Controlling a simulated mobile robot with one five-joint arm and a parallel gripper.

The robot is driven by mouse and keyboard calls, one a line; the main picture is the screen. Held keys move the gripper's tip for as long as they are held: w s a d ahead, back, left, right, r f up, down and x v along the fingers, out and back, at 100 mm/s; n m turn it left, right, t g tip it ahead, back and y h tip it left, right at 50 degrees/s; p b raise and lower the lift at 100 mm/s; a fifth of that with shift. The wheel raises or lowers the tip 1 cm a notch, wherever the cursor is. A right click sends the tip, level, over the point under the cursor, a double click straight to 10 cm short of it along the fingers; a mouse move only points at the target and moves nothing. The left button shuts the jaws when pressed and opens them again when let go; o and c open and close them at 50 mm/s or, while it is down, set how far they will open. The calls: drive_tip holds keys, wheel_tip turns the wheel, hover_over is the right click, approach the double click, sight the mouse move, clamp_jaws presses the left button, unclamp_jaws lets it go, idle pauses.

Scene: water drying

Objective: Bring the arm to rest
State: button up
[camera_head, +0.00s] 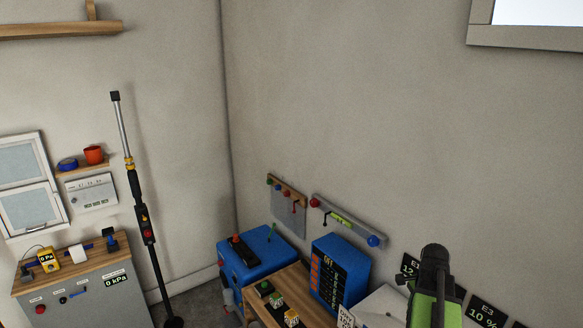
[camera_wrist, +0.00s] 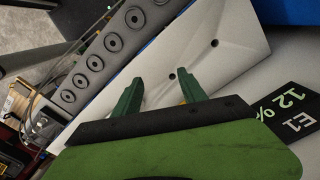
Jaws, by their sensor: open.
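My gripper (camera_wrist: 160,86) shows in the wrist view with its two dark green fingers apart and a gap between them. I see nothing held between them. The fingers point toward a pale grey-white surface (camera_wrist: 222,45) with small dark holes. I cannot tell whether they touch it. In the head view, part of my green and black arm stands at the lower right, and its fingertips cannot be made out there.
A black E1 12 % sign (camera_wrist: 288,112) lies right of my gripper. In the head view, a blue box with a dark panel (camera_head: 357,264), a wooden table (camera_head: 262,309) and a blue chest (camera_head: 268,249) stand left of my arm. The upper wall (camera_head: 340,110) is bare.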

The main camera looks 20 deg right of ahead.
drive_tip(key=w+a+f+n+b, duration=0.3)
drive_tip(key=w+a+f+b, duration=0.45)
drive_tip(key=a, duration=0.55)
drive_tip(key=w+a+f+n+b, duration=0.1)
drive_tip(key=a+f+n+b, duration=0.3)
drive_tip(key=a+n, duration=0.4)
drive_tip(key=w+a+f+n+b, duration=0.2)
drive_tip(key=a+f+n+b, duration=0.2)
drive_tip(key=a, duration=1.4)
drive_tip(key=shift+a+f+n, duration=0.4)
drive_tip(key=shift+f+n, duration=1.3)
drive_tip(key=shift+n, duration=0.9)
